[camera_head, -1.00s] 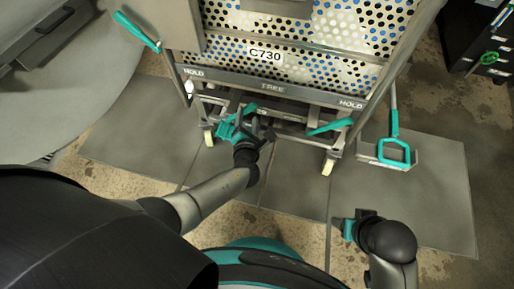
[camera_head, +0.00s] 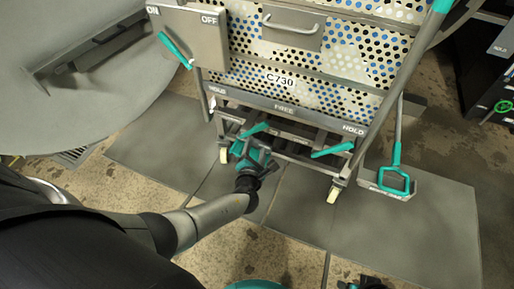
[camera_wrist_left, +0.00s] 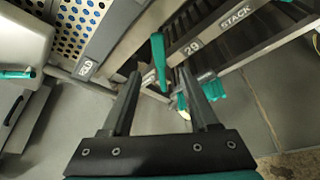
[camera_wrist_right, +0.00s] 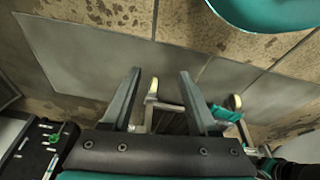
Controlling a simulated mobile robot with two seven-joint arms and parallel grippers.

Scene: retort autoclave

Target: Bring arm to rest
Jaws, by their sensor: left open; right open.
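My left gripper (camera_head: 252,150) is just below and in front of the cart's lower frame in the head view. In the left wrist view its fingers (camera_wrist_left: 161,78) are apart, with a teal lever (camera_wrist_left: 159,62) showing beyond and between the tips. It holds nothing. That lever (camera_head: 254,129) is under the HOLD–FREE bar (camera_head: 283,108) on the cart's left side. My right gripper (camera_head: 361,284) is partly cut off at the bottom edge of the head view. In the right wrist view its fingers (camera_wrist_right: 160,75) are apart and empty, with floor and the cart's underside beyond.
The perforated cart marked C730 (camera_head: 280,80) stands ahead on casters. A second teal lever (camera_head: 332,150) is at its right. A teal-handled tool (camera_head: 396,176) stands on the floor right of it. A large grey rounded vessel (camera_head: 75,70) is at left.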

